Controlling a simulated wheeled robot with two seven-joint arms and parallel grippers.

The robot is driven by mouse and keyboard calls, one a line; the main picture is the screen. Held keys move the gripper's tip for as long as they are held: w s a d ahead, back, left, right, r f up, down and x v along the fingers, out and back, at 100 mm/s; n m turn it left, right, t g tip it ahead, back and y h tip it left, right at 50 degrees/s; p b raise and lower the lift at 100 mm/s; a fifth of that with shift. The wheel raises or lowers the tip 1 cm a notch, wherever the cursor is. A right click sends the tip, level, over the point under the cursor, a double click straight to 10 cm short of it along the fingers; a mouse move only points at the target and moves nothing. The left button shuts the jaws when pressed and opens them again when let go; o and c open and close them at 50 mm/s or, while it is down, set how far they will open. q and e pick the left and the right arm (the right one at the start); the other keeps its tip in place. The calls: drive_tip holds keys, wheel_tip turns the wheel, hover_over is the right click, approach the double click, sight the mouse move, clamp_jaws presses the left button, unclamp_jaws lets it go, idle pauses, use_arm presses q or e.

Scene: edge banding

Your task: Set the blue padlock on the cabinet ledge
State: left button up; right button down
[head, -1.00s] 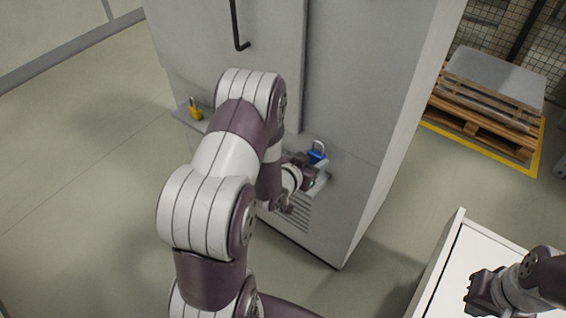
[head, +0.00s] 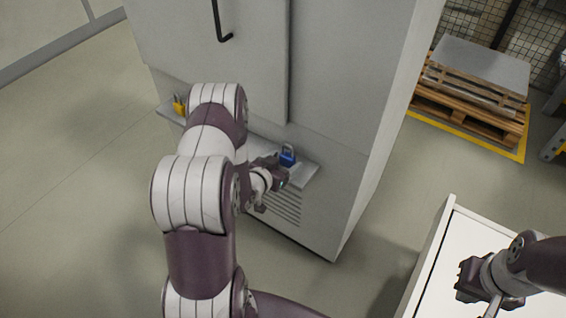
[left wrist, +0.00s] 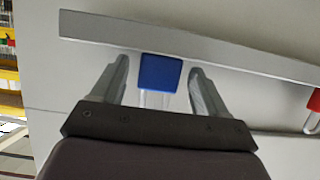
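The blue padlock (head: 287,155) stands upright on the grey cabinet ledge (head: 303,175), near its right end in the head view. In the left wrist view the blue padlock (left wrist: 160,73) shows between the two fingers, with its shackle toward the palm and a gap on each side. The ledge (left wrist: 230,52) runs behind it there. My left gripper (head: 280,174) is at the ledge's front edge, beside the padlock. In the left wrist view the left gripper (left wrist: 160,85) is open. My right gripper (head: 464,280) is over the white cabinet at lower right; its finger opening is unclear.
A yellow padlock (head: 179,104) stands at the ledge's left end. A red padlock (left wrist: 314,103) shows at the left wrist view's right edge. The grey cabinet (head: 340,110) rises behind the ledge. A white cabinet (head: 470,250) is at lower right, and a pallet (head: 470,105) stands farther back.

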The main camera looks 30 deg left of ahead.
use_arm(q)
drive_tip(key=shift+s+r, duration=0.25)
drive_tip(key=shift+r, duration=0.05)
drive_tip(key=d+p+v, duration=0.1)
drive_tip(key=p+v, duration=0.1)
drive_tip(key=v, duration=0.9)
drive_tip(key=s+d+r+g+y, duration=0.1)
drive_tip(key=s+d+r+g, duration=0.7)
drive_tip(key=d+g, duration=0.4)
drive_tip(key=shift+s+r+n, duration=0.3)
drive_tip(key=shift+s+r, duration=0.1)
drive_tip(key=shift+r, duration=0.5)
